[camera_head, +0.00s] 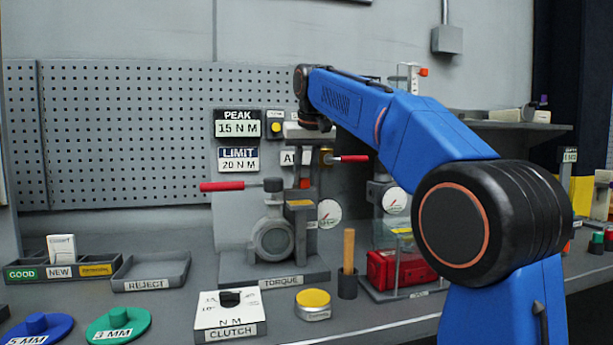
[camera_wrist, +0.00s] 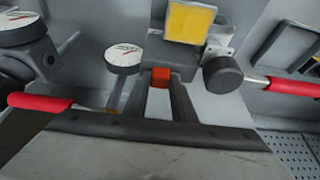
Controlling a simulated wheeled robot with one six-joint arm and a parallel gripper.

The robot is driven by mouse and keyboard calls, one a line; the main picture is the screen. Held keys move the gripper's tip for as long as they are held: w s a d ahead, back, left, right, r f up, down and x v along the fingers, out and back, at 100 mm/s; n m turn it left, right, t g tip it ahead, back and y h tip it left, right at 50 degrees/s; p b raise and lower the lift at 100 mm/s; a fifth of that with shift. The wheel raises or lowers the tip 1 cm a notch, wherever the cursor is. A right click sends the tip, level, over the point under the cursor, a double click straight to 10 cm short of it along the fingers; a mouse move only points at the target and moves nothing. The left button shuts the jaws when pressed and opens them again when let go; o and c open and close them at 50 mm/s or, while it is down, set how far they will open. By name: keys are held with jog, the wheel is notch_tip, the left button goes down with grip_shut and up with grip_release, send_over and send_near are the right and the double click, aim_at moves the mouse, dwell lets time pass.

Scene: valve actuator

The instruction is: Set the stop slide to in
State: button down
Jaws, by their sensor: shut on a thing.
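The orange-red tab of the stop slide (camera_wrist: 160,77) sits between my fingertips in the wrist view. My gripper (camera_wrist: 160,85) is shut on it, with one dark finger on each side. In the head view the tab (camera_head: 304,183) shows as a small orange-red patch at the top of the grey torque unit (camera_head: 273,238), below my gripper (camera_head: 304,178). The rest of the slide is hidden by the fingers and the housing, so I cannot tell its setting.
A red-handled lever (camera_head: 222,187) sticks out left of the unit, and another (camera_head: 350,158) lies to the right. A round gauge (camera_head: 329,213) and a yellow plate (camera_wrist: 190,22) are close to my fingers. A wooden-handled tool (camera_head: 348,250) stands in front.

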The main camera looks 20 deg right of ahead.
jog(key=shift+a, duration=1.25)
jog(key=c, duration=1.5)
grip_release()
jog(key=shift+s+r, duration=0.1)
jog(key=shift+r, duration=0.05)
